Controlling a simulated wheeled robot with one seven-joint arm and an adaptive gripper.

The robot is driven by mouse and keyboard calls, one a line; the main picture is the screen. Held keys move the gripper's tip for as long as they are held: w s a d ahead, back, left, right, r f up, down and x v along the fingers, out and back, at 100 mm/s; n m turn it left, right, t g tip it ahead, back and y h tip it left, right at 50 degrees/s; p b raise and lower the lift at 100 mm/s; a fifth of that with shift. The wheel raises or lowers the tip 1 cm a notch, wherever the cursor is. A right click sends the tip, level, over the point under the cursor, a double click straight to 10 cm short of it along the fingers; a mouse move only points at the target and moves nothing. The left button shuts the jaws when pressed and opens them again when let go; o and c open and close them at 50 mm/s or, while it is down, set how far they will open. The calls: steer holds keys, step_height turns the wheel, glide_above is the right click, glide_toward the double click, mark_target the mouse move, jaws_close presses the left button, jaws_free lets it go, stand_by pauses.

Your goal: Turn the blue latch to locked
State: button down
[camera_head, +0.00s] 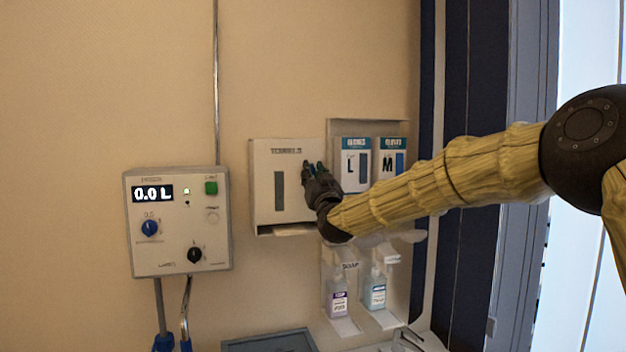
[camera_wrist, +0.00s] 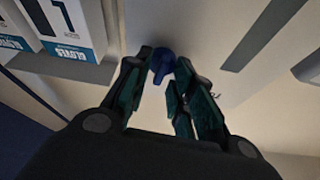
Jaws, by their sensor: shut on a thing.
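The blue latch (camera_wrist: 161,64) is a small blue knob with a lever on the pale front of the towel dispenser (camera_head: 265,200). It sits between the fingertips of my gripper (camera_wrist: 165,78), which is shut on it. In the head view my gripper (camera_head: 315,172) is against the dispenser's upper right front and hides most or all of the latch. I cannot tell from these views which position the latch is set to.
Glove boxes (camera_head: 355,165) hang right of the dispenser, close to my gripper. Soap bottles (camera_head: 338,300) stand below. A control panel (camera_head: 180,225) showing 0.0 L is at left, with its own blue knob (camera_head: 149,227). Bare wall lies above.

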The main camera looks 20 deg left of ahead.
steer(key=m+t+h+b, duration=0.1)
steer(key=m+h+b, duration=0.1)
steer(key=m, duration=0.3)
steer(key=shift+f+b, duration=0.1)
steer(key=shift+b, duration=0.7)
steer(key=m+h, duration=0.1)
steer(key=m, duration=0.2)
steer(key=m+h+b, duration=0.1)
steer(key=m+h, duration=0.1)
steer(key=m, duration=0.2)
steer(key=r+m+g+h+b, duration=0.1)
steer(key=m+h, duration=0.1)
steer(key=m, duration=0.2)
steer(key=shift+s+a, duration=0.1)
steer(key=m+g+h+p, duration=0.1)
steer(key=m, duration=0.3)
steer(key=shift+s+r+m, duration=0.1)
steer(key=shift+r+m, duration=0.1)
steer(key=shift+m, duration=0.3)
steer(key=c, duration=1.6)
jaws_free()
steer(key=shift+o, duration=0.2)
steer(key=shift+w+f, duration=0.2)
steer(key=shift+f, duration=0.05)
steer(key=v, duration=1.2)
steer(key=shift+r, duration=0.2)
